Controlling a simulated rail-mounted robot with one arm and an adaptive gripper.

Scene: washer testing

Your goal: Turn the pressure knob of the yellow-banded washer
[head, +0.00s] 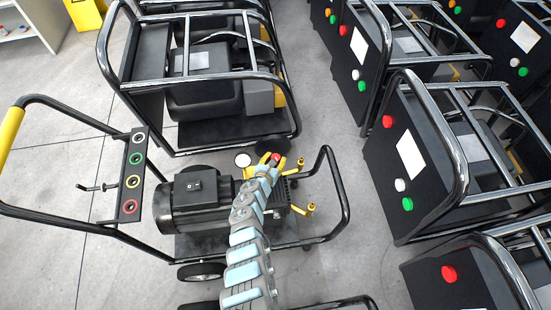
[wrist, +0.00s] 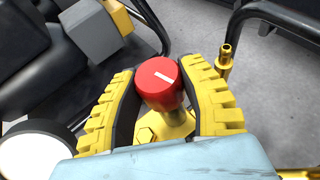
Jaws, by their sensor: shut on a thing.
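The washer with a yellow band (head: 11,128) on its handle stands in the middle of the head view, with a black motor (head: 199,197) on its frame. Its red pressure knob (wrist: 160,83) has a white mark on top and sits on a brass fitting (wrist: 166,127). In the head view the red knob (head: 275,158) is small and partly hidden by my gripper. My gripper (wrist: 160,90) has its two yellow ribbed fingers shut on the knob's sides in the wrist view. The knob's lower part is between the fingers.
A white round gauge (wrist: 33,158) is beside the left finger. A brass fitting (wrist: 228,55) stands close to the right finger. The washer's black tube frame (head: 335,190) curves around to the right. Other caged machines (head: 425,150) stand right and behind. Floor (head: 60,270) is clear at left.

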